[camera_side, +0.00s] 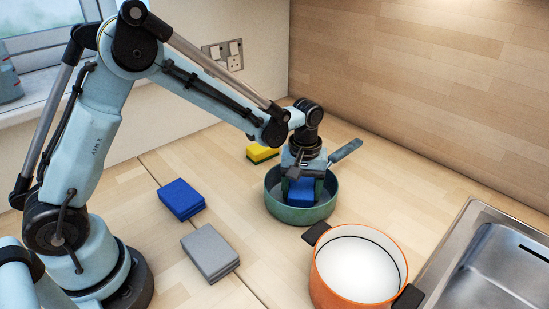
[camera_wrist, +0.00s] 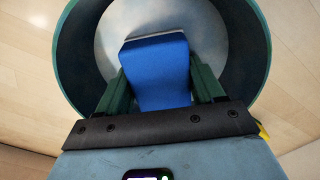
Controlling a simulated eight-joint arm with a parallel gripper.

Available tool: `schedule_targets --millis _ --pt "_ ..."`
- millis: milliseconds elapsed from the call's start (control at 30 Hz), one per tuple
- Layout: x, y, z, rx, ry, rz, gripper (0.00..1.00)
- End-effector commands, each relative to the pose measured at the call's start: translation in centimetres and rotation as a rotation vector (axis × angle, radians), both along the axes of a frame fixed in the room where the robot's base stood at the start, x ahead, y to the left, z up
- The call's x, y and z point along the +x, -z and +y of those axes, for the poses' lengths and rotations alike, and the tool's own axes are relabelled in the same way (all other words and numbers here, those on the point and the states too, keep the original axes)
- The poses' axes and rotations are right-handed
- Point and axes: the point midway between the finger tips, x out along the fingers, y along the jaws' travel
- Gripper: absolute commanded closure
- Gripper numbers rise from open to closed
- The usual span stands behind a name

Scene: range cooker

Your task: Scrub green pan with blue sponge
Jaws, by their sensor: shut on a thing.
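The green pan (camera_side: 274,206) stands on the wooden worktop, its handle (camera_side: 345,150) pointing to the back right. My gripper (camera_side: 305,182) is inside the pan, pointing down, and is shut on a blue sponge (camera_side: 301,196). In the wrist view the blue sponge (camera_wrist: 157,80) sits between the two green fingers of my gripper (camera_wrist: 157,88). The pan's grey inner base (camera_wrist: 108,48) shows behind it. I cannot tell whether the sponge touches the base. A second blue sponge (camera_side: 181,199) lies on the worktop left of the pan.
A grey sponge (camera_side: 210,252) lies at the front left of the pan, and a yellow sponge (camera_side: 261,153) behind it. An orange pot (camera_side: 330,285) stands close at the front right. A metal sink (camera_side: 490,265) is at far right. A wooden wall (camera_side: 430,90) rises behind.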

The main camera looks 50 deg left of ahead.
Motion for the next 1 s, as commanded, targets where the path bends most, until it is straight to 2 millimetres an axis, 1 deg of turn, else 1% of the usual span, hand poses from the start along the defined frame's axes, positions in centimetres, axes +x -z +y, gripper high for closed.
schedule_targets --millis 100,200,500,567,633,1000 --pt "1.2 0.1 0.0 0.0 -0.001 0.0 0.61" --pt "-0.1 0.0 0.0 0.0 0.0 0.0 0.61" --pt "-2.9 0.1 0.0 0.0 0.0 0.0 0.61" --pt "-2.7 -0.4 0.0 0.0 0.0 0.0 0.61" --pt "-2.8 -2.2 0.0 0.0 0.0 0.0 0.61" --pt "-2.7 -5.4 0.0 0.0 0.0 0.0 0.61"
